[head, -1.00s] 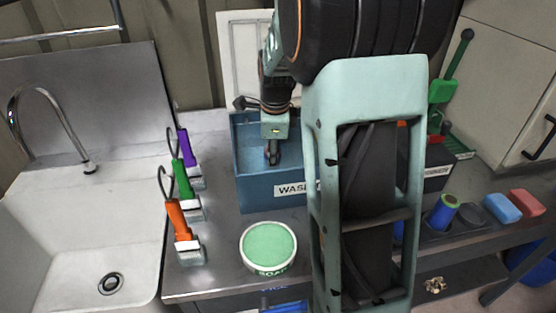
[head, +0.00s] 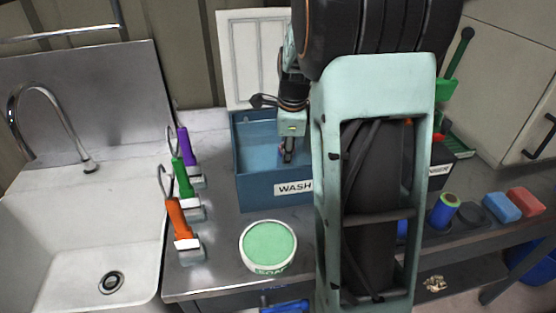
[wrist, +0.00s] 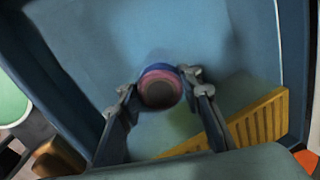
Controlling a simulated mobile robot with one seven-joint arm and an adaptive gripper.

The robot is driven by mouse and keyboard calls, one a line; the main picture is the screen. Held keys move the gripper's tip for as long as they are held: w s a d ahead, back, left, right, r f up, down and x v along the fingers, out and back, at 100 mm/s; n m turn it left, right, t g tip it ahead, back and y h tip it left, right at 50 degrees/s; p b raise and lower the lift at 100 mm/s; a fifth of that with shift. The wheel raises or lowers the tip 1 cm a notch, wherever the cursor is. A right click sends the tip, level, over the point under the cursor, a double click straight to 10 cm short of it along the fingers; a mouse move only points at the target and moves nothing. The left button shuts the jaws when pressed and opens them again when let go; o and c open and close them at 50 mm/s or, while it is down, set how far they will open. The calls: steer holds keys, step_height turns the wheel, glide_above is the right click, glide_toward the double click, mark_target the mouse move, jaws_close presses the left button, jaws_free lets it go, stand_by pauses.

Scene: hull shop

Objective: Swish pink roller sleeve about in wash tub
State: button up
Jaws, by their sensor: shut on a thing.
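My gripper (wrist: 160,100) is shut on the pink roller sleeve (wrist: 160,76), which shows end-on between the fingers in the wrist view, with a pink and blue rim and a dark hollow. In the head view my gripper (head: 287,155) points down inside the blue wash tub (head: 268,193), and only a little pink of the sleeve shows at the fingers. The tub holds pale blue water (wrist: 120,35). My arm covers the tub's right part. I cannot tell how deep the sleeve sits in the water.
A yellow ribbed grid (wrist: 255,122) lies inside the tub. A green soap tub (head: 268,245) stands in front. Brushes with orange (head: 178,218), green (head: 183,178) and purple handles stand left, beside the sink (head: 60,240). A green-and-blue roller (head: 443,210) and sponges (head: 502,207) are at right.

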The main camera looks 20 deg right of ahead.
stand_by(0.3)
steer(key=shift+w+a+p, duration=0.2)
steer(key=shift+w+a, duration=0.05)
steer(key=shift+a, duration=0.85)
steer(key=shift+w+a+p, duration=0.2)
steer(key=shift+a, duration=0.9)
steer(key=shift+d, duration=0.1)
steer(key=shift+s+d, duration=0.25)
steer(key=shift+d, duration=0.85)
steer(key=shift+s+d, duration=0.2)
steer(key=shift+d, duration=0.85)
steer(key=shift+a, duration=0.1)
steer(key=a, duration=0.2)
steer(key=w+a, duration=0.1)
steer(key=a, duration=0.1)
steer(key=shift+a+p, duration=0.15)
steer(key=shift+p, duration=0.2)
